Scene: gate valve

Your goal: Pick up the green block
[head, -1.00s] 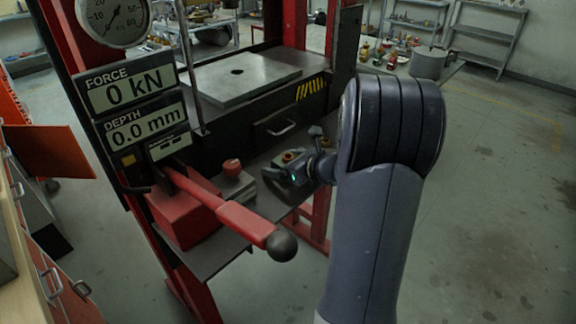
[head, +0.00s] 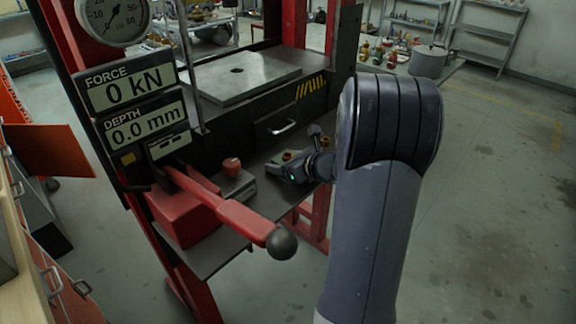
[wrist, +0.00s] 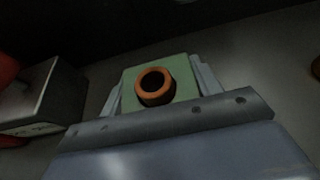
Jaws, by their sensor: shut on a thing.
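The green block (wrist: 182,74) has an orange-brown ring (wrist: 154,86) on its top and sits between my gripper's fingers (wrist: 158,88) in the wrist view. The fingers show on both sides of the block, shut on it. In the head view my gripper (head: 287,168) is low over the dark shelf of the red press, and a small part of the green block (head: 287,154) shows there. I cannot tell whether the block's underside touches the shelf.
A grey metal block (head: 238,187) with a red knob (head: 232,166) stands left of my gripper. The red lever (head: 225,205) with a dark ball end reaches out in front. A black drawer (head: 283,124) with a handle is behind. Another orange-brown piece (wrist: 316,68) is at the right.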

